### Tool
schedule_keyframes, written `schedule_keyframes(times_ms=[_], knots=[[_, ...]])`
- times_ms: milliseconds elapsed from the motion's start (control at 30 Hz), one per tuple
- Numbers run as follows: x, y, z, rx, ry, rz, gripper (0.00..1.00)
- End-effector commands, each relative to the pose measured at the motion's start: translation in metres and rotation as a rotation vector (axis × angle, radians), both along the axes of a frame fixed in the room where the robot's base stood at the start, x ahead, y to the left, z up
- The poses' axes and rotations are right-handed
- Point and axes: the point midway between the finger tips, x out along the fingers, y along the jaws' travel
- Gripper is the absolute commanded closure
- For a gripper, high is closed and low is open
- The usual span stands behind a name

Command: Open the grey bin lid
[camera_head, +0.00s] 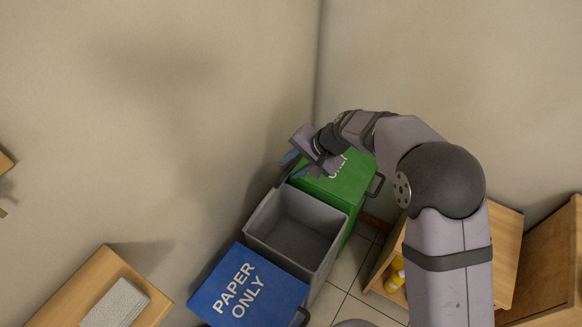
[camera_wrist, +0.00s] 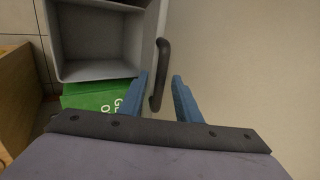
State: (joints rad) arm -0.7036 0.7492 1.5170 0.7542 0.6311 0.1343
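The grey bin (camera_head: 320,262) stands between the blue-lidded and green-lidded bins, and its empty inside shows from above. In the wrist view the bin (camera_wrist: 97,70) is also open. Its grey lid (camera_wrist: 149,40) appears there as a narrow raised panel beside the opening, with a dark handle (camera_wrist: 161,75) on it. I cannot clearly make out the lid in the head view. My gripper (camera_head: 290,158) is above the back left of the green lid. Its blue fingers (camera_wrist: 163,88) are apart, with the handle's lower end between them, nearer the left finger.
The green lid (camera_head: 350,180) and blue lid (camera_head: 248,288) are shut. The wall (camera_head: 230,130) is close behind the bins. A wooden cabinet (camera_head: 502,250) with yellow items stands right. A wooden table (camera_head: 85,280) with a paper stack (camera_head: 115,304) is at lower left.

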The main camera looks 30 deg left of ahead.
Motion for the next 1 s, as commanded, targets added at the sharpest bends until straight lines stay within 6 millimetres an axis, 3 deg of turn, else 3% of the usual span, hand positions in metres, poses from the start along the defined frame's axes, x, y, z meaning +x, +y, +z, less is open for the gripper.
schedule_keyframes(times_ms=[400,1000], knots=[[0.0,-0.026,0.041,0.001,-0.002,0.0,0.7],[0.0,-0.029,0.046,0.0,-0.003,0.006,0.7]])
